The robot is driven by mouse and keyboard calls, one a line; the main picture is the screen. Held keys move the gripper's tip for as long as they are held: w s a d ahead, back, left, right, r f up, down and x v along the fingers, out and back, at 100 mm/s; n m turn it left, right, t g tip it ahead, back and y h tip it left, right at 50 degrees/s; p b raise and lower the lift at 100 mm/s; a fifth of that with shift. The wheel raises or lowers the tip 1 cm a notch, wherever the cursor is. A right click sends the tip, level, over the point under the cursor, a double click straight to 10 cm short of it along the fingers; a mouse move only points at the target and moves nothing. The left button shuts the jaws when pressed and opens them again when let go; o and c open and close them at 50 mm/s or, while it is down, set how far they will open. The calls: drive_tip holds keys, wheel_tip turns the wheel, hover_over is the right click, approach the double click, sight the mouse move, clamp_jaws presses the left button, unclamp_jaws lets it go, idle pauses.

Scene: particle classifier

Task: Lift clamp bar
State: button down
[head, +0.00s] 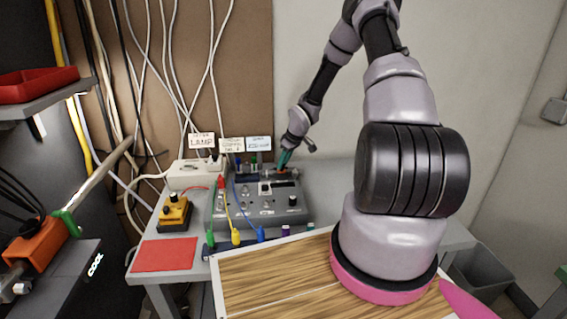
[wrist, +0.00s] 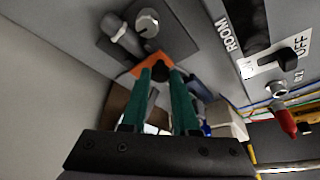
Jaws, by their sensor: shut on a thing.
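My gripper (head: 283,161) reaches down to the back right of the grey device (head: 262,207) on the table. In the wrist view, its two green fingers (wrist: 161,78) converge on a small orange piece (wrist: 144,62) with a dark round end, and they are shut on it. This piece appears to be the clamp bar; the fingers hide part of it. It sits close to a dark plate (wrist: 108,42) with metal cylindrical fittings. In the head view the bar is too small to make out clearly.
A yellow box (head: 174,215) and a white power strip (head: 195,173) stand left of the device. A red mat (head: 165,255) lies at front left. Coloured cables cross the device's front. A switch panel (wrist: 270,55) is close on the right in the wrist view.

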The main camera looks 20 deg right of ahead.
idle(0.8)
drive_tip(key=shift+w+d+r+m+g+y, duration=0.15)
drive_tip(key=shift+w+r+g, duration=0.2)
drive_tip(key=shift+g, duration=0.3)
drive_tip(key=shift+w+r+m+g+y, duration=0.1)
drive_tip(key=shift+w+r+g, duration=0.2)
drive_tip(key=shift+w+g, duration=0.25)
drive_tip(key=shift+w+d+r+m+g+y, duration=0.15)
drive_tip(key=shift+w+r+g, duration=0.15)
drive_tip(key=shift+g, duration=0.4)
drive_tip(key=shift+w+d+r+g+y, duration=0.1)
drive_tip(key=shift+w+r+g+y, duration=0.1)
drive_tip(key=shift+w+g, duration=0.45)
drive_tip(key=shift+w+d+r+g+y, duration=0.1)
drive_tip(key=shift+w+r+g+y, duration=0.15)
drive_tip(key=shift+g, duration=0.7)
drive_tip(key=c, duration=0.7)
unclamp_jaws()
drive_tip(key=shift+o, duration=0.2)
wheel_tip(320, 180, up, 10)
